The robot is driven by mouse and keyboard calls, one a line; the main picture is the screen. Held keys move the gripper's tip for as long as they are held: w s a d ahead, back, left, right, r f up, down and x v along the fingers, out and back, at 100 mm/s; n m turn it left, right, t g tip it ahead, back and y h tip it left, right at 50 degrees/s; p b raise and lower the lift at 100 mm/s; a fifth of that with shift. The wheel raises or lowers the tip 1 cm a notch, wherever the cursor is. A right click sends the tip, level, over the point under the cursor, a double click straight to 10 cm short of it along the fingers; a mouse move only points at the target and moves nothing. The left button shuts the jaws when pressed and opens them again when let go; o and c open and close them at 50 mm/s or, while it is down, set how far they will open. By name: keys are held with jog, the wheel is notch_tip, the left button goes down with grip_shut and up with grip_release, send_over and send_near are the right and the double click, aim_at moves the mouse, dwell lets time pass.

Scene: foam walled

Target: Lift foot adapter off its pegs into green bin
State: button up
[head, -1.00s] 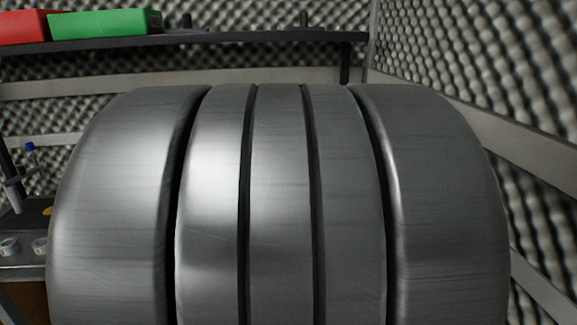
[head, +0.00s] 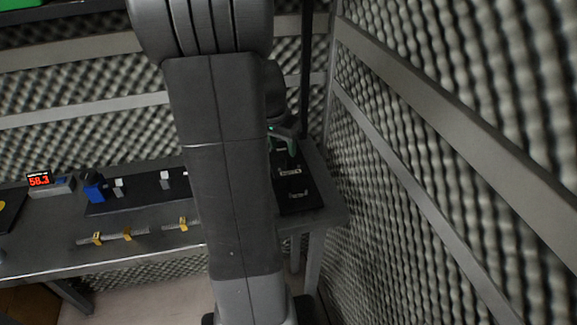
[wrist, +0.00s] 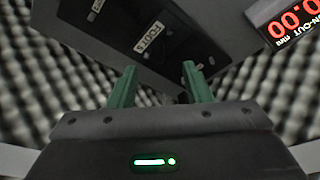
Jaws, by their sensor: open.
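My gripper (wrist: 157,70) has two green fingers, set well apart with nothing between them. In the head view my gripper (head: 285,138) shows partly behind my arm, above a black labelled panel (head: 296,190) at the bench's right end. The wrist view shows a black panel (wrist: 125,40) with a white label that seems to read "FOOT" and a small dark shape beside it. I cannot make out the foot adapter or its pegs for sure. A green corner at the top left of the head view looks like the green bin (head: 18,3), mostly out of frame.
The grey bench (head: 150,253) carries a red-digit display (head: 39,181), a blue part (head: 94,188) and several yellow clips. The wrist view shows a red readout (wrist: 294,24). A foam wall (head: 470,140) with rails stands close on the right. My arm hides the middle.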

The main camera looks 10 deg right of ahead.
aim_at(289, 159)
jog(key=shift+d+p+x, duration=0.2)
jog(key=shift+x, duration=1.65)
jog(key=shift+d+p+x, duration=0.2)
jog(key=shift+x, duration=1.6)
jog(key=shift+r, duration=0.15)
jog(key=shift+w, duration=0.1)
grip_shut()
